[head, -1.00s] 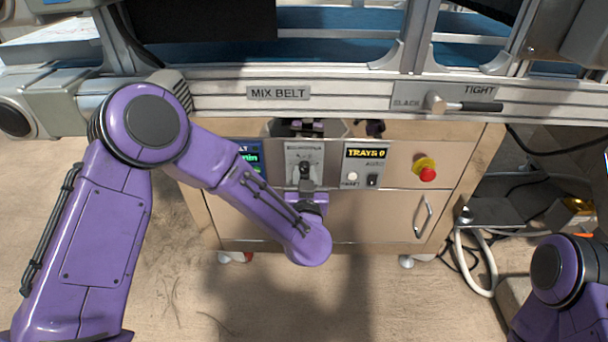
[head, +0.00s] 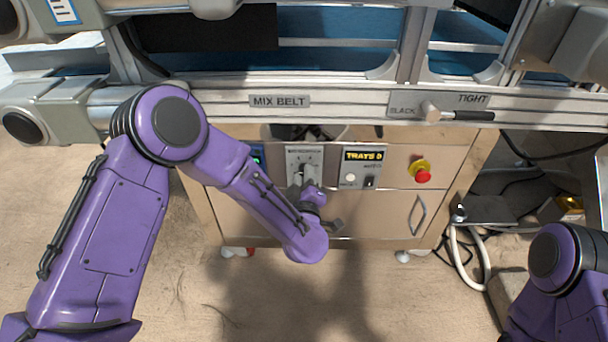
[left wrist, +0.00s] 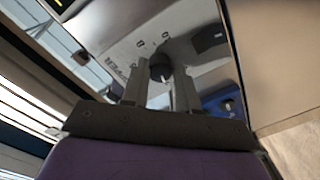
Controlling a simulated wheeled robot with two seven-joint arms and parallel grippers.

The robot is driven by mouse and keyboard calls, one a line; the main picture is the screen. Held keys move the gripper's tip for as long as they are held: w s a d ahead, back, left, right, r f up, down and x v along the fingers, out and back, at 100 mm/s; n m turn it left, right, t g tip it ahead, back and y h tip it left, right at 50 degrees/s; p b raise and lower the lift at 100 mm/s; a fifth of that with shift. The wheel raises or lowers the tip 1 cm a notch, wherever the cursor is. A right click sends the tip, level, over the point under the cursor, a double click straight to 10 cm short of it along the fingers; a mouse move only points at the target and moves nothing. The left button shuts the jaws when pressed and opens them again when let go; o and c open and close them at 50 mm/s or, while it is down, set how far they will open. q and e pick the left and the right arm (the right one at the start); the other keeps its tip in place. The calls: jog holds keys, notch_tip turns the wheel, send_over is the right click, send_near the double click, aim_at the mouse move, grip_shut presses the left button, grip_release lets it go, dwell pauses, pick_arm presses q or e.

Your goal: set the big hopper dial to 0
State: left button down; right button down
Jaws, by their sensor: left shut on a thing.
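The dial panel (head: 292,157) is a light grey plate on the front of the beige cabinet, left of the tray counter. My right gripper is out of view; only part of my right arm shows at the lower right.
The tray counter (head: 363,156) with a small switch is close on the right of the dial. A red emergency button (head: 423,176) is further right. The MIX BELT rail (head: 350,103) runs above, with a slack/tight lever (head: 465,115). Floor in front is clear.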

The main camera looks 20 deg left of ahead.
pick_arm(q)
jog(key=n, duration=0.9)
jog(key=shift+n+h, duration=0.4)
jog(key=shift+s, duration=0.1)
dwell(0.3)
jog(key=c, duration=0.8)
grip_release()
jog(key=shift+c, duration=0.2)
jog(key=p+v, duration=0.1)
jog(key=v, duration=0.9)
jog(key=shift+s+p, duration=0.3)
jog(key=shift+p, duration=0.05)
